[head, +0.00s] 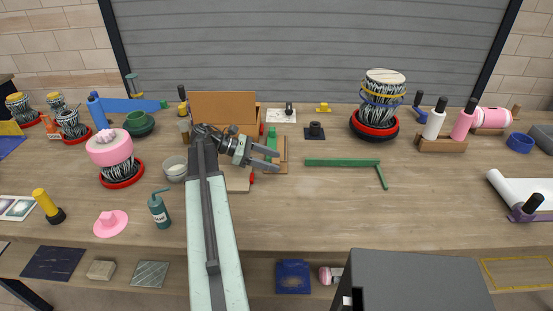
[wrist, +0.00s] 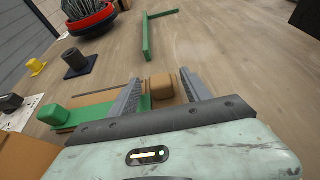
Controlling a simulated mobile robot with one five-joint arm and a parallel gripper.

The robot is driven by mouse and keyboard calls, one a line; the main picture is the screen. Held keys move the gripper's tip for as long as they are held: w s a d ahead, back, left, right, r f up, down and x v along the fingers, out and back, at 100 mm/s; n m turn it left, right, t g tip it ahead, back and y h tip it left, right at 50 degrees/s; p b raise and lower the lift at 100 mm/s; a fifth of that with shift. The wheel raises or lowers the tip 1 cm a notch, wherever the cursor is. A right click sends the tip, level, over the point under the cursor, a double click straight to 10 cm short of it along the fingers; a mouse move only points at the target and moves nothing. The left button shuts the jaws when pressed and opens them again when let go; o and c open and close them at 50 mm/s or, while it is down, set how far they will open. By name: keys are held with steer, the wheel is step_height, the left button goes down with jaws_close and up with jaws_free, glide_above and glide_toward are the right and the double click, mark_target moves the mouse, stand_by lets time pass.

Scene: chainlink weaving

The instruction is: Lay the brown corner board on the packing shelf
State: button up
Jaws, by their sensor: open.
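My gripper (head: 278,160) is open over the table, left of the middle. In the wrist view its two fingers (wrist: 161,80) stand apart, with a brown block (wrist: 161,88) showing between them; I cannot tell whether they touch it. Brown wooden pieces (head: 283,147) lie by the fingertips beside a green strip (head: 271,140), partly hidden by my gripper. I cannot tell for sure which of these is the brown corner board. A lower shelf (head: 440,242) runs under the table's front edge; a yellow outlined area (head: 517,272) is at its right.
A green L-shaped strip (head: 342,162) lies right of my gripper. An upright orange-brown panel (head: 223,107) stands behind my arm. A black-and-white drum (head: 383,100) sits on a red-rimmed base. A teal bottle (head: 160,208) stands left of my arm.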

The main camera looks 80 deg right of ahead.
steer(key=shift+x, duration=0.8)
jaws_close()
step_height(320, 180, up, 10)
steer(key=p, duration=1)
steer(key=shift+r, duration=0.15)
